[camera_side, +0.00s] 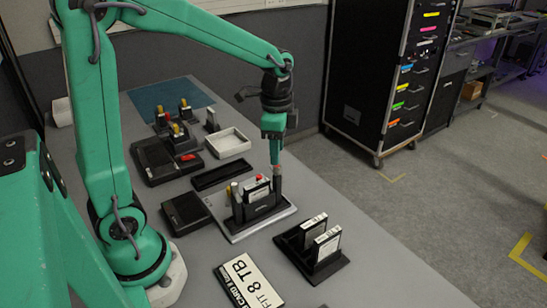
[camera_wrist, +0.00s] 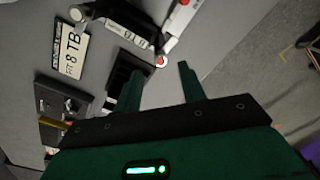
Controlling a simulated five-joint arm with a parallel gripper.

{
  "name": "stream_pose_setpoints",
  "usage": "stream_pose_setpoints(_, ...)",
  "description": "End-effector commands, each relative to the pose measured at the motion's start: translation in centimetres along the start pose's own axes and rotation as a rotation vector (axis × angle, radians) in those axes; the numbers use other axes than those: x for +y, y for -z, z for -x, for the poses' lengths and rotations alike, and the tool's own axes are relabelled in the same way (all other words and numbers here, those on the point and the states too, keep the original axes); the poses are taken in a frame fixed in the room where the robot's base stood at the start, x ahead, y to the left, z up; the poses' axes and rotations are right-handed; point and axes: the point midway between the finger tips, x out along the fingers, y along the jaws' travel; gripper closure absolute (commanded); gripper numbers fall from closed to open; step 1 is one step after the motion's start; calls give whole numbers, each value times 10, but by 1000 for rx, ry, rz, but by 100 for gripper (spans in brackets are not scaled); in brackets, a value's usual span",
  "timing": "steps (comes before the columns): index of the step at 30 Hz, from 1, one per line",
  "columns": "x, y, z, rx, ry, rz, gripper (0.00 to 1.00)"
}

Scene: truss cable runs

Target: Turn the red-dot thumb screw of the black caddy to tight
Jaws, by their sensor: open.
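In the side view my gripper (camera_side: 276,160) points down right above a dark post (camera_side: 278,184) at the caddy's right end. In the wrist view my gripper (camera_wrist: 158,72) is open, with the red dot in line with the gap and nothing held. I cannot tell how far the screw is turned, or whether the fingers touch it.
A black stand (camera_side: 318,262) with two labelled cartridges is at front right. An "8 TB" card (camera_side: 250,283) lies at the front. A black tray (camera_side: 220,175) and a white bin (camera_side: 228,142) lie behind the caddy. A black cabinet (camera_side: 375,75) stands beyond the table.

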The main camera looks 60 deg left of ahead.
Motion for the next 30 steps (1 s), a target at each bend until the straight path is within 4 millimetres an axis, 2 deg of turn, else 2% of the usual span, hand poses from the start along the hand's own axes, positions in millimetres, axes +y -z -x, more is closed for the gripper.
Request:
stream_pose_setpoints(3, 0, -1, -16, -3, -3, 0, 60)
stream_pose_setpoints(10, 0, -1, -38, -1, -1, 0, 60)
stream_pose_setpoints(22, 0, 0, -44, 1, 1, 0, 60)
stream_pose_setpoints(23, 0, 0, -44, 1, 1, 0, 61)
stream_pose_setpoints(29, 0, 0, -44, 0, 1, 0, 100)
stream_pose_setpoints(30, 0, 0, -44, 0, 0, 0, 100)
